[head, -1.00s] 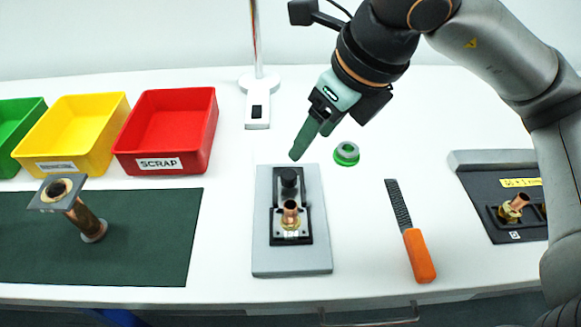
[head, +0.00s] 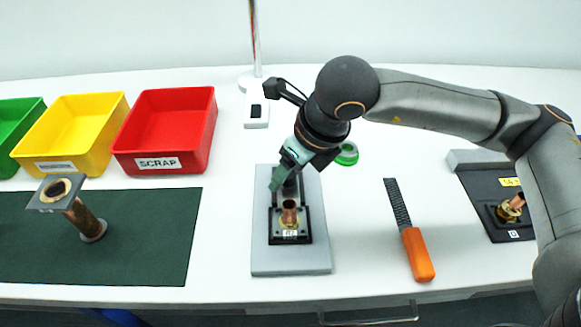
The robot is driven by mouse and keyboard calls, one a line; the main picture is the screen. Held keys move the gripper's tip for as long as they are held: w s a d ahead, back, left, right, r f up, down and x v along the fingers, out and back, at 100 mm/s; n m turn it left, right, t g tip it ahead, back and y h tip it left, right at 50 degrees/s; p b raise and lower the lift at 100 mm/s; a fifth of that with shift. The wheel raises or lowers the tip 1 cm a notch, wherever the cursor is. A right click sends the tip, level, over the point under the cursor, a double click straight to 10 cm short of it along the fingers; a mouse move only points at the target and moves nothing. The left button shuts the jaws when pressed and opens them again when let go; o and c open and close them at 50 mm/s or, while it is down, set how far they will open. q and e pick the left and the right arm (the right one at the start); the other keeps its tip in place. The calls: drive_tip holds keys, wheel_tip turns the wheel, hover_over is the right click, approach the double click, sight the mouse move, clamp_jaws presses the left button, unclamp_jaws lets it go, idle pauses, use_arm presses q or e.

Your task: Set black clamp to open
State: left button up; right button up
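The black clamp (head: 304,226) is mounted on a grey base plate (head: 290,262) at the middle front of the table. A copper and brass fitting (head: 289,213) stands upright in its front part. My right gripper (head: 277,186) is over the rear part of the clamp, its green fingers pointing down and to the left. The fingers and wrist hide most of the clamp's black knob, so I cannot tell if they touch it. The finger gap is not visible from this side. My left gripper is not in view.
An orange-handled file (head: 417,254) lies right of the base plate. A green ring (head: 347,154) lies behind it, close to my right wrist. A dark fixture (head: 497,196) holds another fitting at right. Red (head: 190,158), yellow and green bins and a dark green mat (head: 150,260) are at left.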

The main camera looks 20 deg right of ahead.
drive_tip(key=shift+c, duration=0.3)
clamp_jaws()
idle(1.0)
